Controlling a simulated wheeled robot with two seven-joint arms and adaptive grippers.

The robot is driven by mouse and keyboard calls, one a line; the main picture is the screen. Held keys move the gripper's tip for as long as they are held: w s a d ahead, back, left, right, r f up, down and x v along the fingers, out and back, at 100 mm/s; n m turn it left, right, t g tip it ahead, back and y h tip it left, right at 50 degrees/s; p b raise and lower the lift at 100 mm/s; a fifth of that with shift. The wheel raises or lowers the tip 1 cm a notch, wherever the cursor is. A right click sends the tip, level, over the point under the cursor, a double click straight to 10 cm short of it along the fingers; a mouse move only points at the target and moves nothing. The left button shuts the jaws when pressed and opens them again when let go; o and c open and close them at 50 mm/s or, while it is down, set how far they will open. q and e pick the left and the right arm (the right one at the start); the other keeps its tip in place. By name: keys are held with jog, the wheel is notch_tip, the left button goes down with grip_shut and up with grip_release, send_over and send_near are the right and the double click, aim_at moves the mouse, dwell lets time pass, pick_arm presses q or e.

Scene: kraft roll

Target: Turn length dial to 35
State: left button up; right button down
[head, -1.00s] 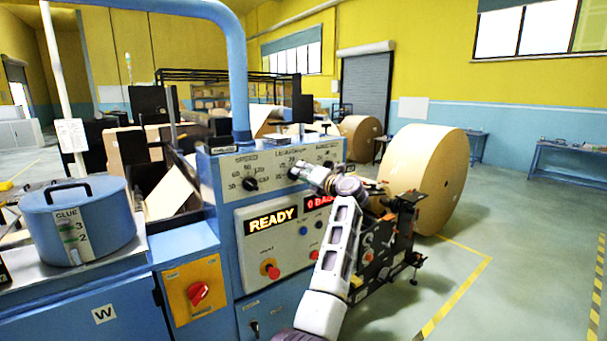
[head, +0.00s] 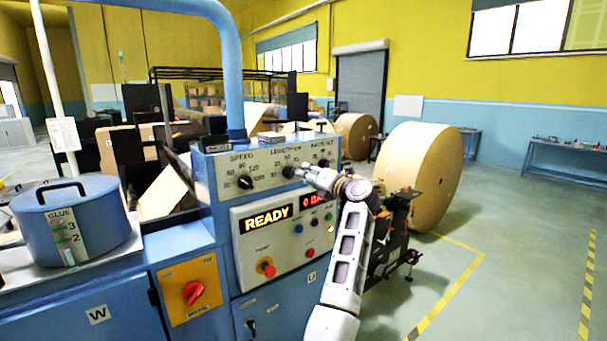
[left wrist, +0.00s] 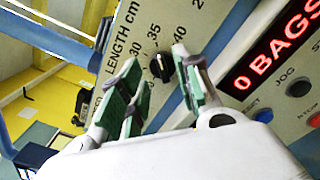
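The length dial (head: 289,172) is a small black knob on the grey top panel of the blue machine. In the left wrist view the dial (left wrist: 159,68) shows beside the words LENGTH cm, with 30, 35 and 40 around it. The 35 mark is just above the knob there; its pointer is too small to read surely. My left gripper (head: 304,172) is at the panel, just right of the dial. In the left wrist view its green-padded fingers (left wrist: 158,88) are apart, with the dial showing in the gap. Contact cannot be told. My right gripper is not in view.
The speed dial (head: 245,182) is left of the length dial, and another dial (head: 324,163) is to its right. Below are a READY display (head: 267,219), a red button (head: 269,271) and a 0 BAGS display (left wrist: 272,56). A large paper roll (head: 425,175) stands behind my arm.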

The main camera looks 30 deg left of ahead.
pick_arm(q)
jog(key=shift+v, duration=1.05)
jog(key=shift+f, duration=0.15)
